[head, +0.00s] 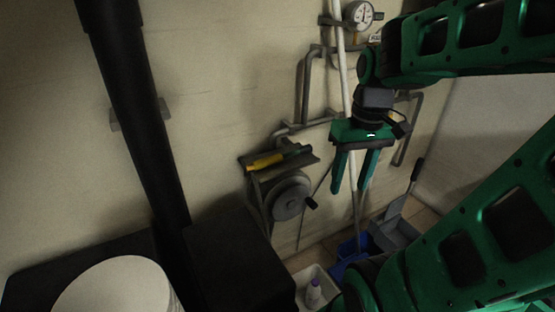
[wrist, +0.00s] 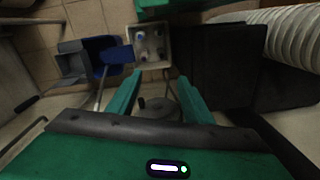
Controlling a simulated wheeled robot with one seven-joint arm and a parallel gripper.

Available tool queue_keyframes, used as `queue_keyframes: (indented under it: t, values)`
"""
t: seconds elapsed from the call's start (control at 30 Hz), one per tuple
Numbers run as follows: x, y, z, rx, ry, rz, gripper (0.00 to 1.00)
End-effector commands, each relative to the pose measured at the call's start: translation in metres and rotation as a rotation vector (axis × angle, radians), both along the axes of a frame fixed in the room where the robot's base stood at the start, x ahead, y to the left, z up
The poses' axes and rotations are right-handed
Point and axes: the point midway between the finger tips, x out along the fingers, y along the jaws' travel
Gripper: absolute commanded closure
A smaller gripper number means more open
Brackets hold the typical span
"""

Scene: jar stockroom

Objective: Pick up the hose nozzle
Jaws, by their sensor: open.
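The hose nozzle (head: 265,161), yellow with a dark green end, appears to be the long piece lying on a small grey wall shelf (head: 309,160). The shelf sits above a round grey reel with a black crank knob (head: 291,197). My gripper (head: 351,188) hangs to the right of the shelf with its two green fingers pointing down, apart and empty. In the wrist view my gripper (wrist: 159,77) also shows open, with part of the reel (wrist: 158,105) low between the fingers. I cannot make out the nozzle in the wrist view.
Grey pipes (head: 304,90) and a round gauge (head: 360,14) are on the wall behind my gripper. A pale pole (head: 342,70) stands close by it. A black box (head: 235,258) stands left.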

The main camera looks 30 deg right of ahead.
Motion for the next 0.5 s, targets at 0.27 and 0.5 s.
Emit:
queue_keyframes:
  t: [0.27,0.5]
  values:
    - [0.128,-0.003,0.028,0.086,-0.083,0.612,0.54]
    - [0.219,-0.010,0.031,0.162,-0.196,1.163,0.54]
